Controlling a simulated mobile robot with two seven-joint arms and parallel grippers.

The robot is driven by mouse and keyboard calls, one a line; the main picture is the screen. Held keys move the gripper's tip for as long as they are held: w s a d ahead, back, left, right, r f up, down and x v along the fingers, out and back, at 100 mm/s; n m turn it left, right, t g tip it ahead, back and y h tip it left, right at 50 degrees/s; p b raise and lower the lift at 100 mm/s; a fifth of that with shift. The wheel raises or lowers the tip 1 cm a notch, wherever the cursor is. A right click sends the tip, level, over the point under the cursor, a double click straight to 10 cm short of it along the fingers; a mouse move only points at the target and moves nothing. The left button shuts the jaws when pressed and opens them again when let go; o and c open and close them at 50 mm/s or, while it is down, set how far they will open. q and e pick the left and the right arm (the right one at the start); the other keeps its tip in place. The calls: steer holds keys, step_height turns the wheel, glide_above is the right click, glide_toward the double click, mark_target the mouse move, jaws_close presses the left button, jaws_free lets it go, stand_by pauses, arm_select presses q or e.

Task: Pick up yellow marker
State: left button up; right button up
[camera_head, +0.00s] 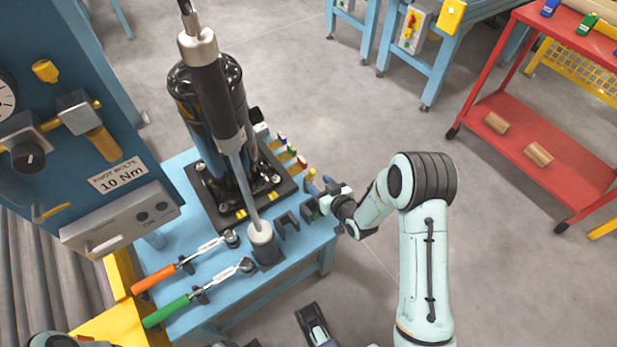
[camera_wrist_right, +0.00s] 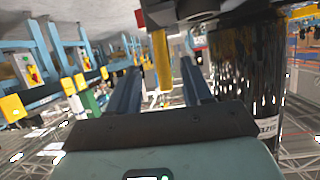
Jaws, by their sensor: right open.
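The yellow marker (camera_head: 311,176) stands at the near end of a row of colored markers along the right edge of the blue table. My right gripper (camera_head: 322,188) is at that edge, with its fingers at the marker. In the right wrist view the yellow marker (camera_wrist_right: 162,60) lies between the two spread fingers of the right gripper (camera_wrist_right: 160,88), with visible gaps on both sides. The gripper is open and holds nothing. In the head view the fingers partly hide the marker's lower part.
A black compressor (camera_head: 208,110) stands on the blue table (camera_head: 215,275), beside the markers. A grey tool (camera_head: 235,160) hangs before it. Orange (camera_head: 153,279) and green (camera_head: 166,311) handled wrenches lie at the front left. A red cart (camera_head: 545,135) stands right. Floor between is clear.

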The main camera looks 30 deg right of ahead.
mark_target(309, 179)
steer(key=b+x, duration=0.1)
steer(key=x, duration=0.7)
steer(key=shift+b, duration=0.3)
arm_select(q)
steer(key=w+f, duration=0.1)
steer(key=w+a+f, duration=0.1)
steer(key=shift+w+a+t+y, duration=0.2)
steer(key=shift+w+t+y, duration=0.1)
steer(key=shift+w+t, duration=0.1)
arm_select(e)
steer(key=shift+r, duration=0.1)
steer(key=c, duration=0.9)
